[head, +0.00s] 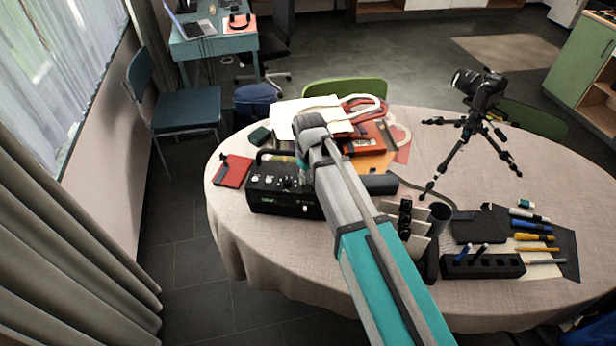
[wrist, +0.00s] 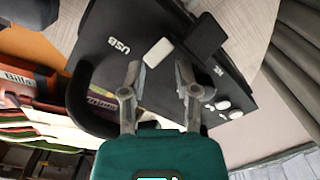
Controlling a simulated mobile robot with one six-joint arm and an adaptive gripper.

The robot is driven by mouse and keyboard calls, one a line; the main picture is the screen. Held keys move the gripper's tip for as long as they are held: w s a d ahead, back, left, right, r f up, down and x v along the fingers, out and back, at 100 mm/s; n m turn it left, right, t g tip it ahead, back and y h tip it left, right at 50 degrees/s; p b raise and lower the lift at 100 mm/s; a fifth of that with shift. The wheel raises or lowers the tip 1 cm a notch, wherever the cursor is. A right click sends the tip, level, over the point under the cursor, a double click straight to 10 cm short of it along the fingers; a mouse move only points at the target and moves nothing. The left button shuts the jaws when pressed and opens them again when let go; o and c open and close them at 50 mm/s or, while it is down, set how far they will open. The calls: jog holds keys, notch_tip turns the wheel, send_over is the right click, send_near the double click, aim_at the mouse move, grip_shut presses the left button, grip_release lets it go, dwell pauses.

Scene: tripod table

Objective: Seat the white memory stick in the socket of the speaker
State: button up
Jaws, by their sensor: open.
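In the head view, my arm hides the stick and fingertips.
A black block (wrist: 205,38) stands close beside the stick on the speaker. The handle (wrist: 78,98) arches at the left. A red item (head: 233,171) lies left of the speaker, books (head: 368,140) behind it, a camera tripod (head: 468,130) to the right.

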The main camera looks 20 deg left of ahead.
notch_tip(320, 180, up, 12)
jog(key=p, duration=1.1)
jog(key=shift+f, duration=0.15)
dwell(0.4)
jog(key=shift+o, duration=1)
jog(key=shift+d, duration=0.4)
jog(key=s+d+m, duration=0.3)
jog(key=d+m, duration=0.2)
jog(key=d, duration=1.3)
jog(key=s+d+m, duration=0.3)
jog(key=d+m, duration=0.3)
jog(key=d, duration=1.2)
jog(key=shift+f, duration=0.25)
